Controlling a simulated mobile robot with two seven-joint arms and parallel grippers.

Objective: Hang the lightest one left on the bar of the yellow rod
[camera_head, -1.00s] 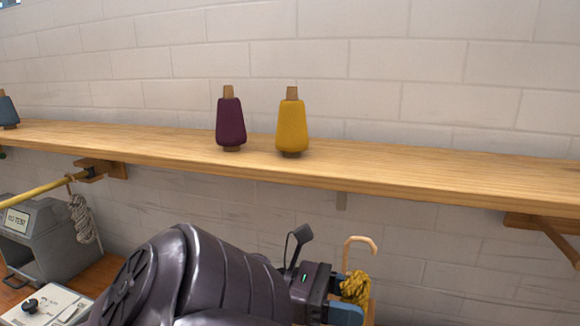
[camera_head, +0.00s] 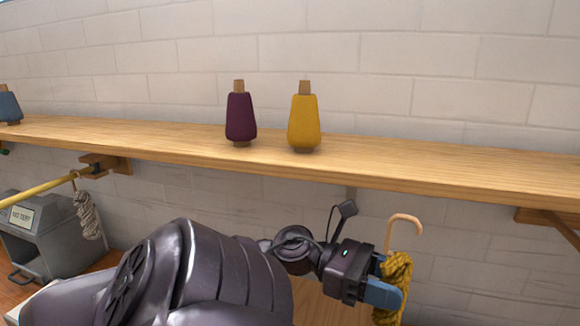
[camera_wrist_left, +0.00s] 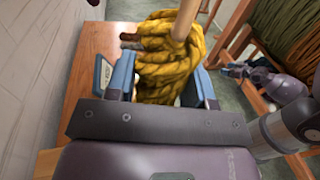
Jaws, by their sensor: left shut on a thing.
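My left gripper (camera_head: 386,284) is shut on a mustard-yellow skein (camera_head: 398,268) with a pale wooden hook (camera_head: 406,219) standing above it, below the shelf. In the left wrist view the yellow skein (camera_wrist_left: 165,62) sits between the blue fingers. The yellow rod (camera_head: 38,190) runs in from the left edge to a wooden bracket under the shelf. A pale grey skein (camera_head: 88,217) hangs from it near the bracket. A dark gripper-like end (camera_wrist_left: 248,71), seemingly my right gripper, shows small in the left wrist view; its fingers are unclear.
The wooden shelf (camera_head: 430,172) spans the view above my gripper, with a purple cone (camera_head: 240,118), a yellow cone (camera_head: 304,122) and a blue cone (camera_head: 8,104). A grey bin (camera_head: 45,240) stands under the rod. Dark green strands (camera_wrist_left: 285,30) show upper right in the wrist view.

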